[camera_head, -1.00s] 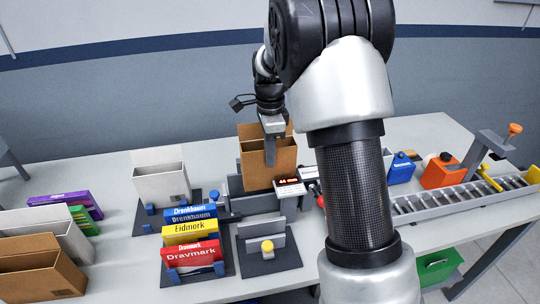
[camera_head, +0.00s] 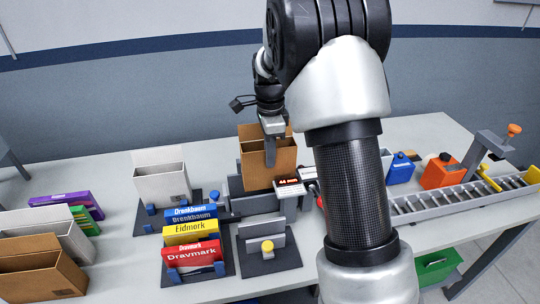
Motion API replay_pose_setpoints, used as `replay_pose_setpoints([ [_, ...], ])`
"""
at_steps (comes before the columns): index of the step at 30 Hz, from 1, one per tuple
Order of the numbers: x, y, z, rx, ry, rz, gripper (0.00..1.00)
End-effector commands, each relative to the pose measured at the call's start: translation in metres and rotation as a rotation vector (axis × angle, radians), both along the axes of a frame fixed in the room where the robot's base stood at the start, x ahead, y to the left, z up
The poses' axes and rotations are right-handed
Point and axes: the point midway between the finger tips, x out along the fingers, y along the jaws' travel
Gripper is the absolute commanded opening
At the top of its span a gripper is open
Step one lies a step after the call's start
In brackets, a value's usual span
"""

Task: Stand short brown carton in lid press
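An open-topped brown carton (camera_head: 258,172) is upright at the middle of the table, at a grey fixture (camera_head: 254,206) with upright plates. My gripper (camera_head: 270,152) is above it, with one finger in front of the carton's front wall. It appears shut on that wall; the other finger is hidden. The carton's lower edge meets the fixture's plates in the picture; I cannot tell whether it rests there. A small display (camera_head: 290,181) reading about 44 mm is at its right. Another brown carton (camera_head: 42,276) stands at the lower left. I cannot tell which fixture is the lid press.
A roller track (camera_head: 455,201), orange bottle (camera_head: 441,172) and blue bottle (camera_head: 401,169) are right of my arm.

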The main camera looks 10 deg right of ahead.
Motion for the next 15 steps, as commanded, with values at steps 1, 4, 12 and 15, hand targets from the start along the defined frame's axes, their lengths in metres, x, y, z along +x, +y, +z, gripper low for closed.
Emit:
replay_pose_setpoints([
  [1, 0.0, 0.0, -0.0002, 0.0, 0.0, 0.0, 0.0],
  [4, 0.0, 0.0, -0.0002, 0.0, 0.0, 0.0, 0.0],
  [12, -0.0001, 0.0, -0.0011, 0.0, 0.0, 0.0, 0.0],
  [15, 0.0, 0.0, -0.0038, 0.0, 0.0, 0.0, 0.0],
])
